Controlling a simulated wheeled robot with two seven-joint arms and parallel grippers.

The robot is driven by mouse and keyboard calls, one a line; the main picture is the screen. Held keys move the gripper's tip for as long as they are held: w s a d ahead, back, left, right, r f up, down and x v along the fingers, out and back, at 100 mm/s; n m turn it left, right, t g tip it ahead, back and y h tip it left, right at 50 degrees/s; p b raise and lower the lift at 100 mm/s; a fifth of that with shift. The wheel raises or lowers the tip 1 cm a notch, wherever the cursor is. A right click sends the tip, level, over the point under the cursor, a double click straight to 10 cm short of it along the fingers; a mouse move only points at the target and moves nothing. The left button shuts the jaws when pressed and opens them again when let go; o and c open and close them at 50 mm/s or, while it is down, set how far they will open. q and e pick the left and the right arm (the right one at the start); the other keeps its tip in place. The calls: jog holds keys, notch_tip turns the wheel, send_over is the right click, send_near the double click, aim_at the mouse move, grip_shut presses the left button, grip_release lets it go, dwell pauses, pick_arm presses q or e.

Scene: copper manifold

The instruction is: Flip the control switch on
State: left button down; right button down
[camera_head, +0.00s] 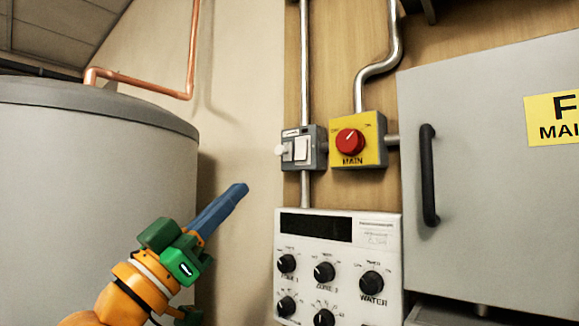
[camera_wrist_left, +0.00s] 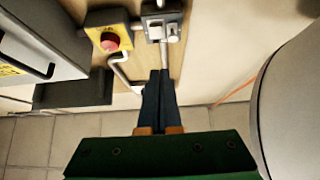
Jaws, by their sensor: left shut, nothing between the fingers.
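The control switch (camera_head: 302,148) is a small grey box with white rockers and a white knob on its left side, mounted on the wooden panel in the head view. It also shows at the top of the left wrist view (camera_wrist_left: 163,27), beyond the fingertips. My left gripper (camera_head: 240,189) is shut and empty, its blue fingers together. It points up and right, below and left of the switch, and appears apart from it. In the left wrist view the shut fingers (camera_wrist_left: 159,75) point toward the switch box. My right gripper is not in view.
A yellow box with a red MAIN knob (camera_head: 350,141) sits right of the switch. A white control panel (camera_head: 340,235) with several black knobs is below. A grey cabinet (camera_head: 480,200) with a black handle stands right, a large grey tank (camera_head: 90,200) left. Conduits (camera_head: 305,70) run up the wall.

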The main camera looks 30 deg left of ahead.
aim_at(298, 154)
pick_arm(q)
jog(key=p+x, duration=0.2)
jog(key=x, duration=0.2)
jog(key=w+f+p+x, duration=0.1)
jog(key=p+x, duration=0.2)
jog(key=x, duration=0.1)
jog(key=f+p+x, duration=0.1)
jog(key=p+x, duration=0.2)
jog(key=x, duration=0.2)
jog(key=shift+w+d+f, duration=0.1)
jog(key=shift+w+f, duration=0.05)
jog(key=shift+w, duration=0.25)
jog(key=shift+w+f, duration=0.15)
jog(key=shift+w, duration=0.2)
jog(key=shift+s, duration=0.1)
